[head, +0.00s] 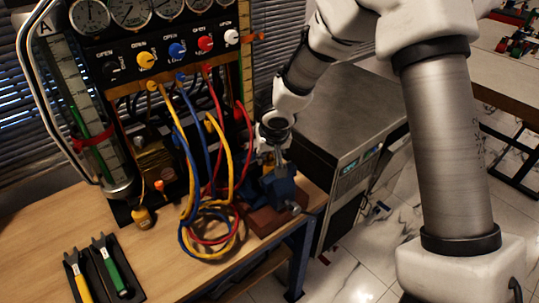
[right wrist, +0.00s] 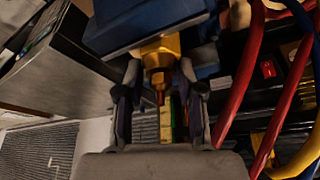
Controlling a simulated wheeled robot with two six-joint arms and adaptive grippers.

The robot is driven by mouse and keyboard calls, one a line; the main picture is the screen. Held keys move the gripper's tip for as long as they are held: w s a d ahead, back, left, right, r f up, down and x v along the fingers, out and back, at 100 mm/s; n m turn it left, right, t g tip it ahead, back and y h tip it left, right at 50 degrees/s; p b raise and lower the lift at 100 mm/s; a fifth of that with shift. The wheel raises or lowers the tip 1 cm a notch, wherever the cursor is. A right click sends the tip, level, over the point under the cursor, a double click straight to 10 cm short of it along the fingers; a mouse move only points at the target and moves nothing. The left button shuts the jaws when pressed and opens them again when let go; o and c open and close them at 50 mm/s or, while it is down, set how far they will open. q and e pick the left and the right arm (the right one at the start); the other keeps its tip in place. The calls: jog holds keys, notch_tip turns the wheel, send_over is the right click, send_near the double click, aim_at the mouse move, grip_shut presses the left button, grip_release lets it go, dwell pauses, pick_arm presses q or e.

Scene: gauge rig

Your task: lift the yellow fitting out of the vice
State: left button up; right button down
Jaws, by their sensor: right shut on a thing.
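The blue vice (head: 280,190) stands on a reddish-brown base at the right end of the wooden bench. The yellow fitting (right wrist: 160,52) shows in the right wrist view, against the blue vice body (right wrist: 150,25). My right gripper (head: 281,158) points down just above the vice. In the right wrist view my right gripper (right wrist: 162,98) has its two dark fingers on either side of the fitting's narrower end, shut on it. How deep the fitting sits in the vice jaws is hidden. In the head view the gripper mostly hides the fitting. My left gripper is not in view.
Looped yellow, blue and red hoses (head: 212,232) lie close left of the vice, below the gauge panel (head: 170,50). A grey cabinet (head: 340,115) stands right behind it. A black tray (head: 105,272) holds green- and yellow-handled tools. The bench front middle is clear.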

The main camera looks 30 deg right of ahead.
jog(key=shift+w+r, duration=0.1)
jog(key=shift+w, duration=0.3)
jog(key=shift+r+p, duration=0.1)
jog(key=shift+p, duration=0.2)
notch_tip(320, 180, up, 8)
jog(key=p, duration=0.6)
jog(key=shift+r, duration=0.2)
dwell(0.9)
